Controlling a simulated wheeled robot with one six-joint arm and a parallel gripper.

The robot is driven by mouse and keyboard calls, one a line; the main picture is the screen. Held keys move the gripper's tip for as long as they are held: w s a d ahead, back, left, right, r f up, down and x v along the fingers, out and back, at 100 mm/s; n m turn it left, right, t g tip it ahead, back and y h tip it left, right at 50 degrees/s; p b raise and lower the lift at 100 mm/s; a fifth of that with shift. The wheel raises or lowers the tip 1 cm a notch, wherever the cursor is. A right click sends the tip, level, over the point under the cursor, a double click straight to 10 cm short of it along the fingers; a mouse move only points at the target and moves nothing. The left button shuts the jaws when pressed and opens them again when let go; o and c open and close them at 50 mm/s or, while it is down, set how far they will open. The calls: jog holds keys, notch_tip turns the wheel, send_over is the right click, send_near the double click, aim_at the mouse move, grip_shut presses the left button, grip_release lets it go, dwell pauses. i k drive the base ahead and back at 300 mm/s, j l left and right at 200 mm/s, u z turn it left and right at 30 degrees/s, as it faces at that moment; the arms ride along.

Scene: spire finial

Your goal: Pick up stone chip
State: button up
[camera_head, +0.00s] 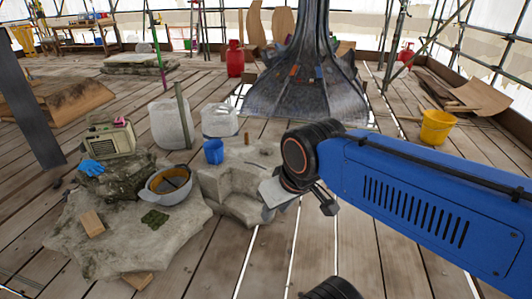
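My gripper (300,192) hangs at the end of my blue arm, just right of a pale, stepped stone block (238,190). Its fingers are small and partly hidden by the wrist, so I cannot tell whether they are open or shut, or whether they hold anything. I cannot make out a stone chip with certainty. A broad, rough stone slab (120,245) lies at the lower left, with a small wood piece (91,223) and a dark green patch (155,218) on it.
A pale bowl-like helmet (168,185), a blue cup (213,151), a radio (110,140) and blue gloves (91,167) rest on the stones. Water jugs (171,125) stand behind. A large dark spire base (305,90) stands at the back. A yellow bucket (437,126) is right; floorboards are clear in front.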

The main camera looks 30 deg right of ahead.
aim_at(267, 151)
jog(key=i+z, duration=0.3)
jog(key=i, duration=0.15)
jog(key=i+j+z, duration=0.25)
jog(key=i, duration=0.15)
jog(key=i+j+z, duration=0.1)
jog(key=i+z, duration=0.2)
jog(key=i, duration=0.15)
jog(key=i+j+z, duration=0.3)
jog(key=i, duration=0.05)
